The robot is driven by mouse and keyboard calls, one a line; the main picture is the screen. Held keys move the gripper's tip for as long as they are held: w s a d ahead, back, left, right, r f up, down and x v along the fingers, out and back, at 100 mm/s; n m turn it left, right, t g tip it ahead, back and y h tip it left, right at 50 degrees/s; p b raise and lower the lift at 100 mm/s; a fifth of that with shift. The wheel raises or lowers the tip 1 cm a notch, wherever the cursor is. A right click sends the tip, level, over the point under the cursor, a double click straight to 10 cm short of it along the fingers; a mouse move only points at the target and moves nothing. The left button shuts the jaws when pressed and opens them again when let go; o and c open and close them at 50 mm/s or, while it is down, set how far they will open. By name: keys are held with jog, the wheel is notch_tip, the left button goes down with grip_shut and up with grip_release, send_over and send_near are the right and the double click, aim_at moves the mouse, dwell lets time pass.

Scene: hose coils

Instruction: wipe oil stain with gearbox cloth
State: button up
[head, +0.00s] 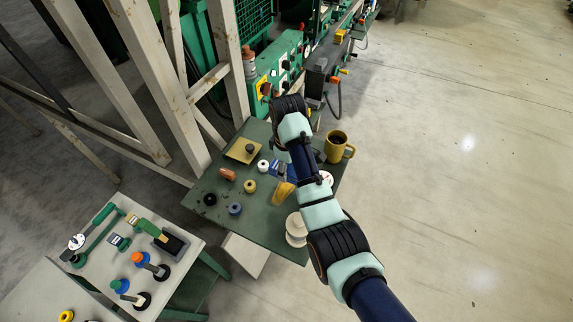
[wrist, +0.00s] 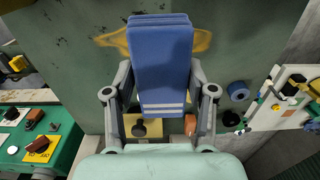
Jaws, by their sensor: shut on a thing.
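The gearbox cloth (wrist: 163,65) is a folded blue block with pale stripes near its lower end in the wrist view. My gripper (wrist: 160,82) is shut on it, one grey finger on each side. In the head view the cloth (head: 277,167) shows as a blue patch beside my arm, which hides much of the gripper. The oil stain (wrist: 203,41) is a yellow-brown smear on the green tabletop, showing on both sides of the cloth, which covers its middle. It also shows in the head view (head: 282,194). I cannot tell whether the cloth touches the tabletop.
The green table (head: 270,228) also carries a yellow mug (head: 338,148), white discs (head: 296,228), a yellow plate with a black knob (head: 243,150) and several small rings and cylinders. A green machine (head: 285,65) stands behind. A white table with tools (head: 125,260) is at left.

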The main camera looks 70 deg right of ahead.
jog(key=shift+w+d, duration=0.1)
jog(key=shift+d, duration=0.1)
jog(key=shift+f+b, duration=1)
jog(key=shift+f, duration=1.55)
jog(key=shift+r+p, duration=0.15)
jog(key=shift+p, duration=0.7)
